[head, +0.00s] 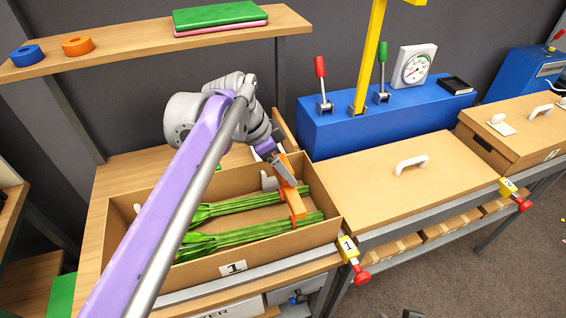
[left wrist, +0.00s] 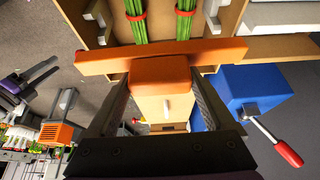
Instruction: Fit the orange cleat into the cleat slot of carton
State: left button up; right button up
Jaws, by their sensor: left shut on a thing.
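The orange cleat (head: 294,202) is a bar with a block on it. My left gripper (head: 274,160) is shut on the block, which shows between the fingers in the left wrist view (left wrist: 160,76). The open brown carton (head: 290,245), labelled 1, stands below. Two green tulip bunches (head: 240,204) lie in it. The cleat is at the carton's right end, across the ends of the bunches. I cannot tell whether it touches the carton. Pale brackets (left wrist: 212,15) show on the carton's inner walls; the slot itself is not clear.
A closed brown carton (head: 375,180) with a white handle stands to the right. Behind it is a blue block (head: 350,130) with levers, a yellow post and a gauge (head: 413,67). A shelf (head: 130,45) with rings and boards hangs behind my left arm.

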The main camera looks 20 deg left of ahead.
aim_at(279, 177)
pick_arm(q)
jog(key=shift+f+b, duration=1.35)
jog(key=shift+f, duration=1.4)
jog(key=shift+p, duration=0.65)
jog(key=shift+f+b, duration=1.2)
jog(key=shift+f, duration=1.1)
jog(key=o, duration=1.3)
jog(key=p+v, duration=0.1)
jog(key=v, duration=1)
jog(key=shift+d, duration=0.1)
